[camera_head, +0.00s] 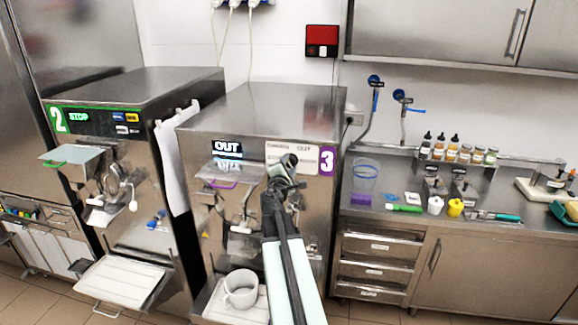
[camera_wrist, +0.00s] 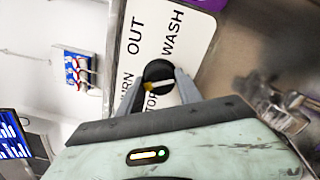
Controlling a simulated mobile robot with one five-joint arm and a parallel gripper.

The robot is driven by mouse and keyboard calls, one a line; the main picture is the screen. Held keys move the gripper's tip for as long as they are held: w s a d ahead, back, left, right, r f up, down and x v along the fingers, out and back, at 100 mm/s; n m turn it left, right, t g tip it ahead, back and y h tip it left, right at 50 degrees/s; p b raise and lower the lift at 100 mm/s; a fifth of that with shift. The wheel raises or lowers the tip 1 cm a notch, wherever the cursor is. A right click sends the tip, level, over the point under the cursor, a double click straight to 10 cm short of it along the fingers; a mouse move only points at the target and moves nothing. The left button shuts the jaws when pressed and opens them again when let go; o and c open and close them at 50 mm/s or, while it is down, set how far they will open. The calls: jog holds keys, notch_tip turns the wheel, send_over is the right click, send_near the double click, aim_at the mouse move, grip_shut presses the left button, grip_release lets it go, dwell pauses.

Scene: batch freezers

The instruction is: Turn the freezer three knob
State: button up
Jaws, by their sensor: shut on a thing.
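Freezer three (camera_head: 255,107) is the steel machine in the middle of the head view, marked with a purple "3". Its knob (camera_wrist: 158,72) is round and black, on a white label plate (camera_wrist: 178,35) with words such as OUT and WASH in the wrist view. My gripper (camera_wrist: 162,85) is shut on the knob, one finger on each side. In the head view my gripper (camera_head: 285,165) reaches the freezer's upper front panel and hides the knob and part of the plate. A lit OUT display (camera_head: 228,148) is left of the plate.
Freezer two (camera_head: 130,110) stands to the left. A white cup (camera_head: 240,288) sits on freezer three's lower tray, beside my arm. A steel counter (camera_head: 400,205) with bottles and small tools is to the right. A purple-handled chute (camera_head: 222,178) juts out left of my gripper.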

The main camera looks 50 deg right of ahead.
jog(key=n, duration=0.6)
jog(key=shift+d+r, duration=0.1)
jog(key=shift+d, duration=0.05)
jog(key=n, duration=0.6)
dwell(0.4)
jog(key=o, duration=1.3)
jog(key=shift+o, duration=0.4)
